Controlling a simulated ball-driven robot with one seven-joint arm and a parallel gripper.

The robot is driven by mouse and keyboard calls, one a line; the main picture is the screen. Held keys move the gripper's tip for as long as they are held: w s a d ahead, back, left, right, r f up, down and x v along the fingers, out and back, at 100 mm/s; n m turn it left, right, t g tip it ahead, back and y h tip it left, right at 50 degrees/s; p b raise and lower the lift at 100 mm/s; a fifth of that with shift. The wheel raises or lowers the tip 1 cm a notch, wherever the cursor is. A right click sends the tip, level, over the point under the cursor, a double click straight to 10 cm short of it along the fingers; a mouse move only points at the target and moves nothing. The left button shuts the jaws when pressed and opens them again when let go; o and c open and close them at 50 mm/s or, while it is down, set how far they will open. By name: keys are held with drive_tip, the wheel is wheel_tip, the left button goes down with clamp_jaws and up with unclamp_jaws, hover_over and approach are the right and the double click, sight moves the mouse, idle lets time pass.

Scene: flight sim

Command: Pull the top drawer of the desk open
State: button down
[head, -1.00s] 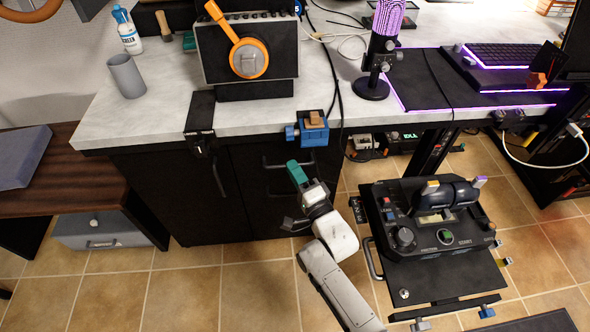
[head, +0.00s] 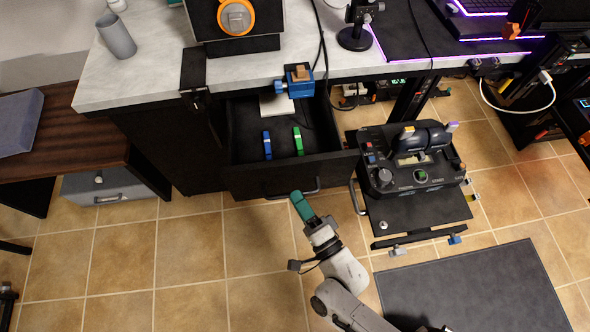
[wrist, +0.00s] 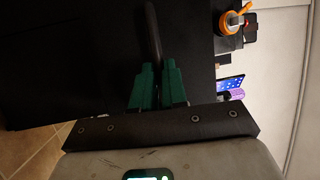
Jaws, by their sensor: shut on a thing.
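The top drawer (head: 262,183) of the desk stands pulled out in the head view, its inside showing. A blue item (head: 267,145), a green item (head: 298,141) and a white item lie in it. The dark bar handle (head: 291,193) is on its front. My gripper (head: 296,194) is at the right part of that handle. In the wrist view the green fingers (wrist: 153,88) are shut on the dark handle bar (wrist: 153,40), with the black drawer front beyond. In the head view the fingers partly cover the handle's right end.
A black control panel stand (head: 415,175) is close to the drawer's right side. A blue vise (head: 299,82) is clamped on the desk edge above the drawer. A brown side table (head: 60,155) is at left. Tiled floor (head: 190,260) in front is clear.

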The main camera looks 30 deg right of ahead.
drive_tip(key=s+a, duration=0.2)
drive_tip(key=s, duration=0.4)
drive_tip(key=shift+s+f, duration=0.1)
drive_tip(key=c, duration=1.2)
unclamp_jaws()
drive_tip(key=shift+o, duration=0.2)
drive_tip(key=a+v, duration=0.1)
drive_tip(key=v, duration=0.9)
drive_tip(key=shift+s+d, duration=0.4)
drive_tip(key=shift+d, duration=0.1)
drive_tip(key=shift+w, duration=0.1)
